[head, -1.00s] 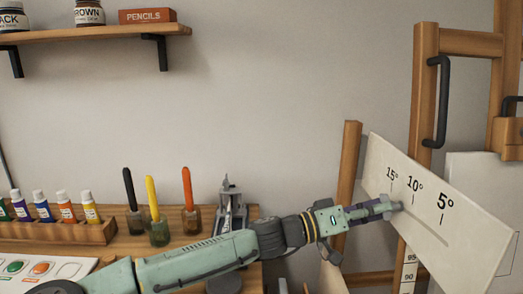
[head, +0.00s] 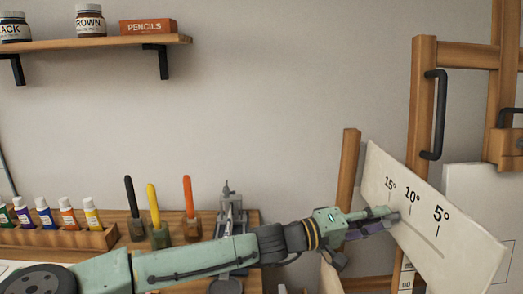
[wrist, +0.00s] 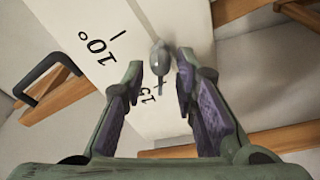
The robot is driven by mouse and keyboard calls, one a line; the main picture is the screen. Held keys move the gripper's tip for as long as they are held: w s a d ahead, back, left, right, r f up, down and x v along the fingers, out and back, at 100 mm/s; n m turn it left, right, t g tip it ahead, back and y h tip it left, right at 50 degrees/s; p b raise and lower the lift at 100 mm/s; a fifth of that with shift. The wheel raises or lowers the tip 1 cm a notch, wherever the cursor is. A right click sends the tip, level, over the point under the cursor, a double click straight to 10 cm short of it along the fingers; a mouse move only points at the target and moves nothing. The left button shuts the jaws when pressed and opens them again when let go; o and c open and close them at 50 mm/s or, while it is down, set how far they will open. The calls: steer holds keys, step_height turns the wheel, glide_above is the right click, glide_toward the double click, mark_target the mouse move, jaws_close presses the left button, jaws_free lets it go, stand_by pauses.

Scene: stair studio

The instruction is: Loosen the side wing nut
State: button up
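The side wing nut (wrist: 158,60) is a small grey metal piece on the white angle board, and its narrow end points down between my fingers in the wrist view. My gripper (wrist: 160,78) is open, with a green, purple-padded finger on each side of the nut. There is a gap on the left; the right fingertip is nearer to it. In the head view my gripper (head: 393,214) is at the left part of the white board (head: 462,245), by the 15° and 10° marks. The nut cannot be made out there.
A wooden easel (head: 424,100) with a black handle (head: 434,115) stands behind the board. The wall between is clear.

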steer(key=w+v, duration=0.1)
steer(key=v, duration=0.4)
steer(key=shift+a+r, duration=0.2)
steer(key=shift+a, duration=0.35)
steer(key=shift+s, duration=0.1)
